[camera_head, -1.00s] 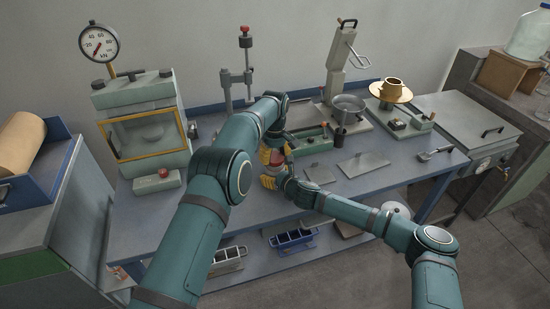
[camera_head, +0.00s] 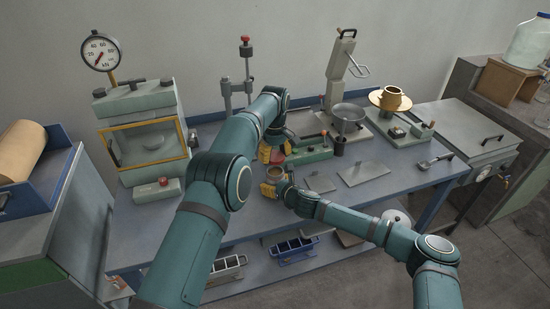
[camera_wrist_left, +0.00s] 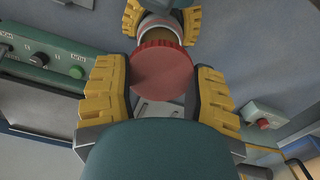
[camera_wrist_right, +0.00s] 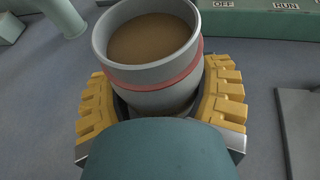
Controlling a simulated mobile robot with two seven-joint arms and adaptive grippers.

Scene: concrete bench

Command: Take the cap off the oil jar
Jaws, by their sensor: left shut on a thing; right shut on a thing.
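The oil jar (camera_wrist_right: 150,75) is a grey pot with a red band, and it stands open with brown contents in the right wrist view. My right gripper (camera_wrist_right: 160,108) is shut around its body. In the head view the jar (camera_head: 275,173) shows between my two grippers, with my right gripper (camera_head: 272,187) low on it. The round red cap (camera_wrist_left: 160,72) is between the fingers of my left gripper (camera_wrist_left: 158,85), which is shut on it. In the head view my left gripper (camera_head: 276,154) is just above and beyond the jar, and the cap is apart from the jar's mouth.
A green control box (camera_head: 310,150) and flat grey plates (camera_head: 363,171) lie right of the grippers. A press with a yellow-framed window (camera_head: 147,140) stands at the left, a metal bowl (camera_head: 348,112) behind. The blue bench top (camera_head: 225,200) is bare near the front.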

